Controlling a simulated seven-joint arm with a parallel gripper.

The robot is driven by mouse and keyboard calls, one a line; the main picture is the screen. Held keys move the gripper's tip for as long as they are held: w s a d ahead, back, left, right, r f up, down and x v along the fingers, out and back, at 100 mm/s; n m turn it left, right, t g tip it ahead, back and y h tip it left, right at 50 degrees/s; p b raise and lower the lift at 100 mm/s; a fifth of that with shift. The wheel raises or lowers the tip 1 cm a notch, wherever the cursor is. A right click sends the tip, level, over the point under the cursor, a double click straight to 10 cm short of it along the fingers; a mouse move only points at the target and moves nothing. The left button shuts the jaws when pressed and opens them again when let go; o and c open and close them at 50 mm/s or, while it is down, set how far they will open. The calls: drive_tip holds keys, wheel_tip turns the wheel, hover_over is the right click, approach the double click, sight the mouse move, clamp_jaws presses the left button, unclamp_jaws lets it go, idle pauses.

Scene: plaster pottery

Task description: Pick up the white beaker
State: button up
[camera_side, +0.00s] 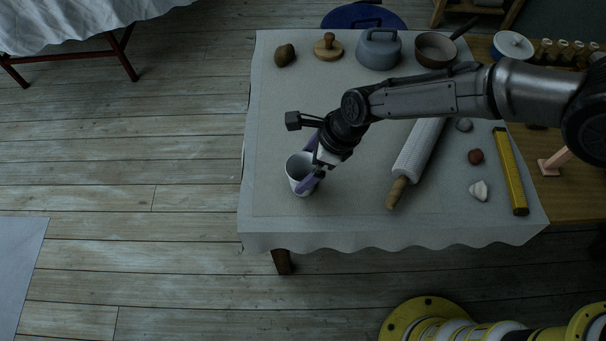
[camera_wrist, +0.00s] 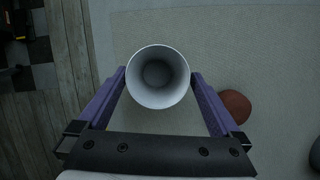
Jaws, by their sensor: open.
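The white beaker (camera_side: 299,175) stands upright on the cloth-covered table, near its left edge. In the wrist view the beaker (camera_wrist: 158,97) shows from above, open and empty inside. My gripper (camera_side: 313,166) is at the beaker. Its purple fingers (camera_wrist: 158,85) are open, one on each side of the beaker, with the beaker's rim between them. In the side view part of the beaker's right side is hidden by my gripper.
A rolling pin (camera_side: 417,160) lies to the right, with a yellow ruler (camera_side: 510,172), a white shell-like piece (camera_side: 479,190) and a reddish-brown lump (camera_side: 475,157) beyond. At the back are a brown lump (camera_side: 285,55), a wooden knobbed disc (camera_side: 328,48), a grey pot (camera_side: 379,50) and a pan (camera_side: 434,50).

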sight(297, 177)
drive_tip(key=shift+x, duration=2.75)
drive_tip(key=shift+s, duration=0.2)
drive_tip(key=c, duration=1.1)
drive_tip(key=shift+r, duration=0.1)
